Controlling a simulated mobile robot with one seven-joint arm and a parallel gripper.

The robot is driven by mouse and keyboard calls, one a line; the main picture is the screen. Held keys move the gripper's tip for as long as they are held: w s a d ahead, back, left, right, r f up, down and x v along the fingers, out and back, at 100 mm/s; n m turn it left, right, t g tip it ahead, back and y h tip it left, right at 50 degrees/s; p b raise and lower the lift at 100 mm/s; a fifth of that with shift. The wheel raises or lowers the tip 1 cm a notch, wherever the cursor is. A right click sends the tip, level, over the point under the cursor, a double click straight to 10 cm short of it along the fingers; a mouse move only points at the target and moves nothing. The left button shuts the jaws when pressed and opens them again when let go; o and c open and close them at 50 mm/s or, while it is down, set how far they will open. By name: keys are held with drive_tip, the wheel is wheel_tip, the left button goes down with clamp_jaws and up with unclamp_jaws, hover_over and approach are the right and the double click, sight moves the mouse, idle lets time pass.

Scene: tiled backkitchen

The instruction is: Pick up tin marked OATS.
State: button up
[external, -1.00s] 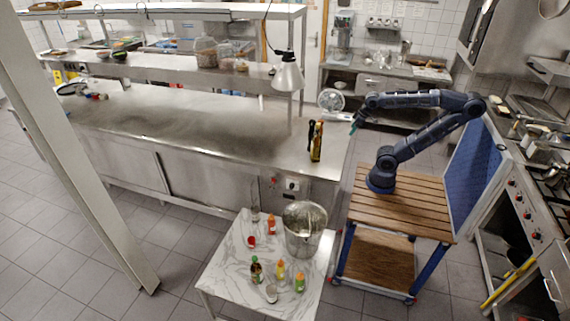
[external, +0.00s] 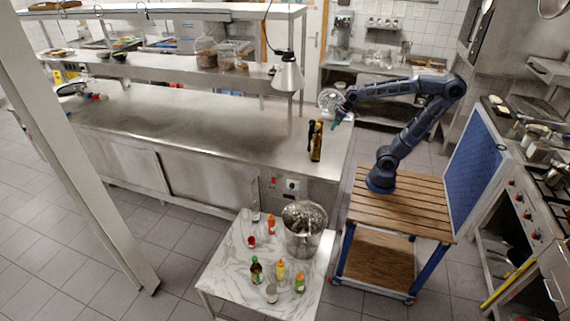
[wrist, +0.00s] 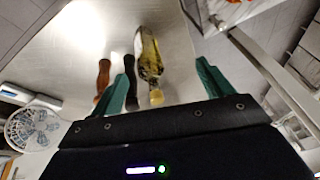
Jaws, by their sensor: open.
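No tin with a readable OATS marking shows in either view. My gripper (external: 336,122) is open and empty above the right end of the long steel counter. In the wrist view its two green fingers (wrist: 162,68) are spread apart. A bottle of yellowish oil (wrist: 149,52) appears between them in the picture, with a dark slim object (wrist: 131,82) and a brown mill-like object (wrist: 103,77) to its left. In the external view the oil bottle (external: 316,147) stands near the counter's right end, below and left of my gripper.
The steel counter (external: 200,125) is mostly clear left of the bottle. A hanging lamp (external: 288,75) and a shelf (external: 150,68) with clear tubs (external: 207,53) are above it. A marble table (external: 228,270) in front holds a metal bucket (external: 304,238), several small bottles and a pale small container (external: 271,293).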

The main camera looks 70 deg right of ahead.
drive_tip(key=w+a+f+m+g, duration=0.1)
drive_tip(key=w+a+m, duration=0.15)
drive_tip(key=w, duration=0.55)
drive_tip(key=w+a+f+m, duration=0.2)
drive_tip(key=w+a, duration=0.1)
drive_tip(key=w, duration=0.5)
drive_tip(key=m+g, duration=0.3)
drive_tip(key=m, duration=0.9)
hover_over(256, 208)
drive_tip(key=shift+h, duration=0.3)
drive_tip(key=f, duration=4.4)
drive_tip(key=shift+w+d, duration=0.2)
drive_tip(key=shift+d, duration=0.05)
drive_tip(key=shift+a+f, duration=0.2)
drive_tip(key=shift+f, duration=0.4)
wheel_tip(256, 208, down, 5)
drive_tip(key=shift+r, duration=0.1)
drive_tip(key=shift+w+a+f, duration=0.1)
drive_tip(key=shift+f, duration=1.3)
drive_tip(key=shift+w+a+f, duration=0.1)
drive_tip(key=shift+f, duration=1.3)
drive_tip(key=c, duration=1.3)
drive_tip(key=shift+r, duration=0.1)
